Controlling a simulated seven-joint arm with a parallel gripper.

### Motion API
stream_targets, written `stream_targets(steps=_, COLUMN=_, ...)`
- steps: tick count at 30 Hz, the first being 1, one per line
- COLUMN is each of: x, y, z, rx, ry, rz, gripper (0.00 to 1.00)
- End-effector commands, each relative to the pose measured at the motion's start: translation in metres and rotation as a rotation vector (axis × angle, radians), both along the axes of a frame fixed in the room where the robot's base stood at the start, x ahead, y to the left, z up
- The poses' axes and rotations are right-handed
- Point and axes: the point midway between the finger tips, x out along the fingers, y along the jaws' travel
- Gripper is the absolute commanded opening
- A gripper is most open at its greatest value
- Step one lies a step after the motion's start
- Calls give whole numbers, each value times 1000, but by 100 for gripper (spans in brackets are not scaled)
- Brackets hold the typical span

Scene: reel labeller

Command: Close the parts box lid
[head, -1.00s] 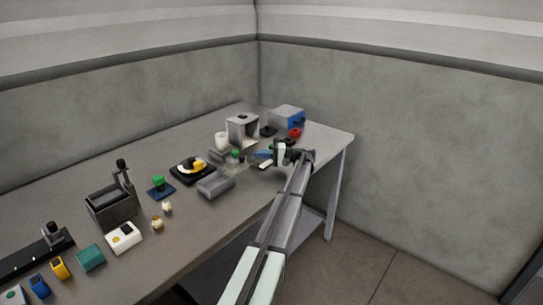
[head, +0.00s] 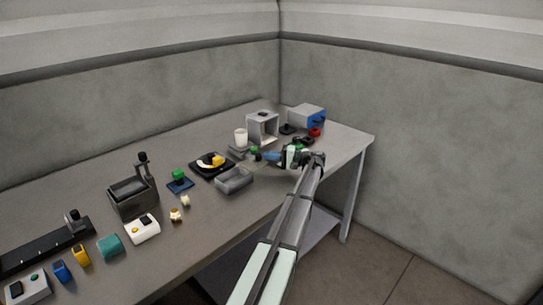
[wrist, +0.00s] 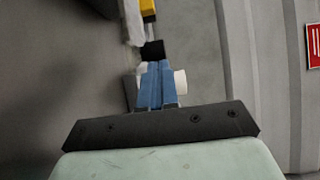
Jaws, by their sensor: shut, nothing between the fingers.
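The grey parts box (head: 234,181) sits near the table's front edge in the head view, with its top open. A faint see-through panel (head: 254,164), apparently its lid, shows behind and to the right of the box; its exact angle is hard to tell. My gripper (head: 262,155) is right of and beyond the box, near a small green knob (head: 254,149); I cannot tell whether they touch. In the wrist view my gripper's blue fingers (wrist: 155,72) are together with nothing held. The box is not clearly identifiable in the wrist view.
A white cup (head: 240,136), a grey open-fronted housing (head: 262,127) and a blue-grey box (head: 307,116) stand behind. Small cream pieces (head: 176,215) lie front left. Bare table (head: 330,140) shows at right.

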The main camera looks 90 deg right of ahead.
Motion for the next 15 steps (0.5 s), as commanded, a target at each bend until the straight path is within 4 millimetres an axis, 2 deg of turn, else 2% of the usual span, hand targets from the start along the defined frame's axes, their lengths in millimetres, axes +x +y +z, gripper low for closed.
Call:
stream_targets(steps=1, x=10, y=12, z=0, rx=0, ry=0, rz=2, gripper=0)
stream_targets(steps=9, x=59, y=63, z=1, rx=0, ry=0, rz=2, gripper=0)
stream_targets(steps=12, x=69, y=71, z=0, rx=-1, ry=0, rz=0, gripper=0)
stream_targets(steps=15, x=72, y=72, z=0, rx=-1, ry=0, rz=0, gripper=0)
